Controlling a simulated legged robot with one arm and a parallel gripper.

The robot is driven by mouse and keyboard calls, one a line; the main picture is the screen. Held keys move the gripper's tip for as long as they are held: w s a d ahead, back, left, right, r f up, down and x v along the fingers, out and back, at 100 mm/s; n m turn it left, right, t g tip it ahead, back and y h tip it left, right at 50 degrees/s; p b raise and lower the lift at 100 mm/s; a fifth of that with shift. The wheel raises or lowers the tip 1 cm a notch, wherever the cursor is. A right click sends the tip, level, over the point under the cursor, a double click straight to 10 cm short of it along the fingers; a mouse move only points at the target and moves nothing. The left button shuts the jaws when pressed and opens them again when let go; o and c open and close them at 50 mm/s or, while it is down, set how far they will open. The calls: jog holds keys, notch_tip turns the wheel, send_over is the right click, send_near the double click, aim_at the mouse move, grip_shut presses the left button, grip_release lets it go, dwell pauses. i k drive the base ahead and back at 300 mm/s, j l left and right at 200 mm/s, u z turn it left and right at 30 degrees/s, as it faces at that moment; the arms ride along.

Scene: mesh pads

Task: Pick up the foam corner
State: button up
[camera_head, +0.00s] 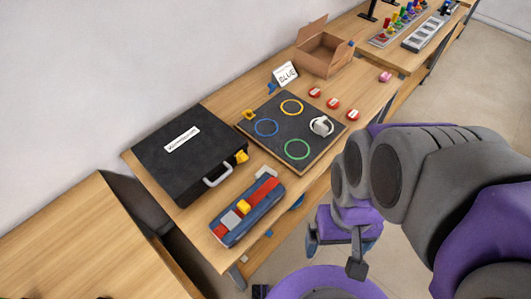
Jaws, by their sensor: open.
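No piece is clearly recognisable as the foam corner. A small pink piece (385,76) lies near the table's right edge, and a small yellow piece (249,114) sits at the dark board's left corner; both are too small to identify. My gripper (340,247) hangs open and empty on the near side of the table, over the floor, apart from all the objects. Part of it is hidden behind my arm.
Floor (436,98) is clear at right.

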aim_at(320, 127)
jog(key=k+j, duration=0.3)
jog(key=j, duration=0.2)
jog(key=i+l+u, duration=0.2)
jog(key=l+u, duration=0.15)
jog(key=i+l+u, duration=0.1)
jog(key=l+u, duration=0.2)
jog(key=l, duration=0.2)
jog(key=l+u, duration=0.35)
jog(key=l+z, duration=0.15)
jog(key=z, duration=0.85)
jog(key=i+j, duration=0.05)
